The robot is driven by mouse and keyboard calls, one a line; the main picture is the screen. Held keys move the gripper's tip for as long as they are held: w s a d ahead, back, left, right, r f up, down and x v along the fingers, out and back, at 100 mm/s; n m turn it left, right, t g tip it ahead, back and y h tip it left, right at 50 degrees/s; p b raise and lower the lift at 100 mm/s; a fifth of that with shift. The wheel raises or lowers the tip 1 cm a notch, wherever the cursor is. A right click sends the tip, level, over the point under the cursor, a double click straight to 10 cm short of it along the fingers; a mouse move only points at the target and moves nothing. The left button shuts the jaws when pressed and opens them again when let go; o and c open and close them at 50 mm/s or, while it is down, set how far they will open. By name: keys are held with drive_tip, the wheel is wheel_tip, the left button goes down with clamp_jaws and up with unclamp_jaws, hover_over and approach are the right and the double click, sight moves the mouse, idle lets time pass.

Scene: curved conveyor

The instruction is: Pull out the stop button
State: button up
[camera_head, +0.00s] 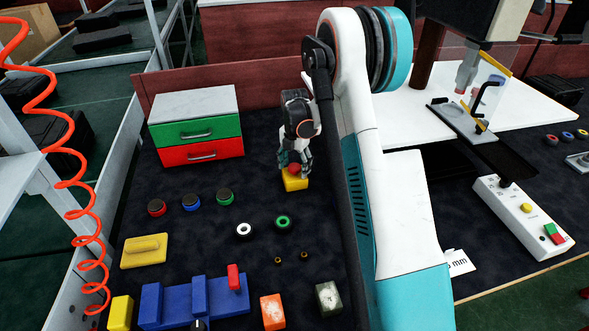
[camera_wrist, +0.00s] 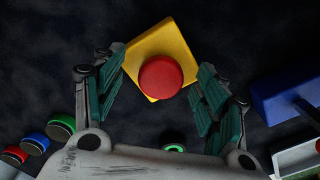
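The stop button is a round red button (camera_head: 294,169) on a square yellow base (camera_head: 293,183), standing on the dark mat. In the wrist view the red button (camera_wrist: 160,77) is centred, and its yellow base (camera_wrist: 148,43) sits turned like a diamond. My gripper (camera_head: 296,158) is above the button, pointing down. In the wrist view my gripper (camera_wrist: 164,82) is open, with a finger on each side of the button and a visible gap to the red cap. I cannot tell whether a finger touches the yellow base.
A drawer unit (camera_head: 197,125) with green and red drawers stands at the left. Round pieces in red (camera_head: 156,208), blue (camera_head: 191,202) and green (camera_head: 225,196) lie in front. A blue fixture (camera_head: 177,304) is at the near left. A control box (camera_head: 523,215) is at the right.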

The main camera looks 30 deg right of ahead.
sight(295, 167)
drive_tip(key=o, duration=0.5)
drive_tip(key=shift+r, duration=0.15)
drive_tip(key=shift+s+r+p, duration=0.1)
drive_tip(key=shift+r+p, duration=1.8)
drive_tip(key=shift+r, duration=1.55)
